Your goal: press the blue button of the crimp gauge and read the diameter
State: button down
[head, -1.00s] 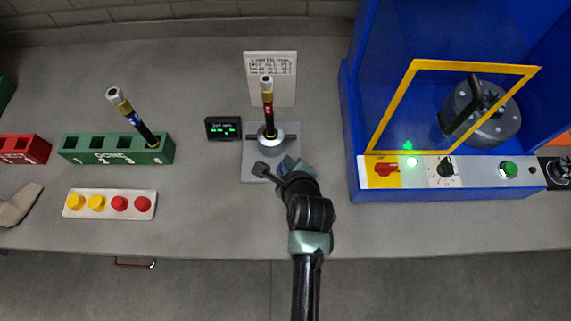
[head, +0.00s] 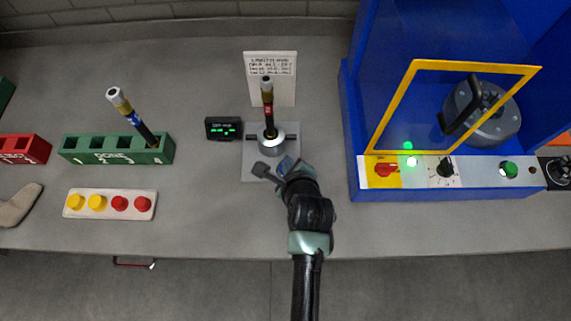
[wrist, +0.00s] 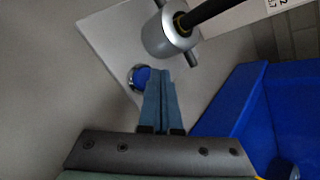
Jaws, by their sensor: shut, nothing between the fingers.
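The crimp gauge has a grey base plate (head: 257,168) with a round silver fixture (head: 281,137), and a black hose with a red band and gold end (head: 267,100) stands upright in it. A small black display (head: 223,129) left of the plate shows green characters, too small to read. In the wrist view the blue button (wrist: 142,76) sits in a dark ring on the plate. My gripper (wrist: 159,72) is shut and empty, its tips just right of the button and partly over its edge; I cannot tell if they touch it. In the head view my gripper (head: 287,164) is over the plate's front.
A blue machine (head: 352,140) with a yellow-framed window (head: 390,108) stands to the right. A green rack (head: 85,150) holding another hose and a white strip of yellow and red buttons (head: 108,204) lie left. A printed card (head: 284,92) is behind the gauge.

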jog(key=shift+f, duration=0.1)
jog(key=shift+f, duration=0.35)
jog(key=shift+f+b, duration=0.3)
jog(key=shift+f, duration=0.2)
dwell(0.8)
dwell(0.3)
jog(key=shift+r+p, duration=0.9)
jog(key=shift+p, duration=0.2)
notch_tip(320, 180, up, 5)
jog(key=p, duration=0.5)
jog(key=shift+r+p, duration=0.1)
jog(key=shift+p, duration=0.2)
